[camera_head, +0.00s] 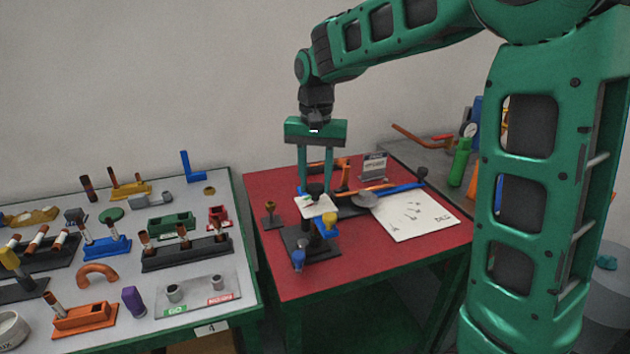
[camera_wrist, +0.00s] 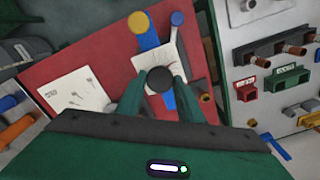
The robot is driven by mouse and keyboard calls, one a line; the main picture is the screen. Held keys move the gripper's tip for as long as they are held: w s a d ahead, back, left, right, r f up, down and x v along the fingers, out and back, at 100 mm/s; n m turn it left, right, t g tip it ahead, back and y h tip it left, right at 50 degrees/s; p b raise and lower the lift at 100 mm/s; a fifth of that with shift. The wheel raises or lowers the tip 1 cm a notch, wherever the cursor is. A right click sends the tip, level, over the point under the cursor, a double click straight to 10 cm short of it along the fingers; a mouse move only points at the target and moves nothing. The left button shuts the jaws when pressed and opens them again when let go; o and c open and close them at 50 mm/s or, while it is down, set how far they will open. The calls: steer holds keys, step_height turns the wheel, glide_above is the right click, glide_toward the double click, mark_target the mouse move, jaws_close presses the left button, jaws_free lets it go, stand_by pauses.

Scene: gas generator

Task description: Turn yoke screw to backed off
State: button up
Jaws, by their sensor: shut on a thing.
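My gripper (camera_head: 315,188) points straight down over the red table, its two green fingers around a dark round knob, the yoke screw (camera_head: 316,189). In the wrist view the fingers (camera_wrist: 160,88) are shut on the black knob (camera_wrist: 159,79) from both sides. Below the knob is a fixture with a white plate (camera_head: 309,208), a blue arm and a yellow knob (camera_head: 330,222). The fixture stands on a dark base (camera_head: 320,249). The fingers partly hide the knob in the head view, and its turn angle cannot be told.
A white sheet with drawings (camera_head: 418,216) lies right of the fixture. Blue and orange handles and a small sign (camera_head: 374,167) are behind it. A grey table (camera_head: 140,335) crowded with fittings stands to the left. The red table's front right (camera_head: 370,265) is clear.

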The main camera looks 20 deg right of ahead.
steer(key=n, duration=0.7)
steer(key=shift+w+r, duration=0.15)
steer(key=shift+w, duration=0.05)
steer(key=n, duration=0.3)
steer(key=shift+n, duration=2.3)
steer(key=o, duration=1.1)
steer(key=shift+c, duration=0.2)
steer(key=shift+s, duration=0.1)
